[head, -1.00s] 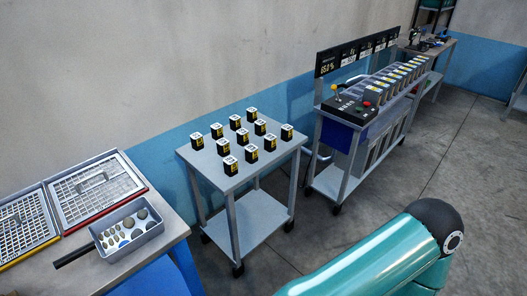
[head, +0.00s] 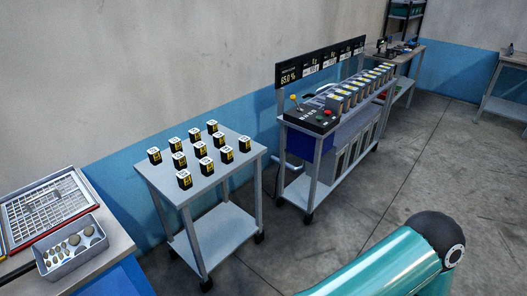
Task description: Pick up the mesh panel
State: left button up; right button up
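A mesh panel (head: 38,205) lies at the far left on a bench. It is a white grid in a frame with a red edge, and an oval disc sits on its middle. A grey tray (head: 88,258) of several stones stands in front of it and hides part of its near side. Another framed panel is cut off at the left edge, with only a yellow strip showing. My teal right arm crosses the lower right, away from the panel. Neither gripper is in view.
A small wheeled table (head: 223,158) holds several black and yellow boxes. Behind it stands a wheeled machine cart (head: 308,148) with a control panel and a row of bins. Workbenches are at the back right. The floor (head: 430,190) at right is clear.

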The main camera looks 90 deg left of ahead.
aim_at(8, 224)
jog(key=z, duration=0.75)
jog(key=i, duration=0.2)
jog(key=u, duration=3.35)
jog(key=i, duration=0.25)
jog(key=u, duration=2.15)
jog(key=k, duration=0.2)
jog(key=u, duration=0.25)
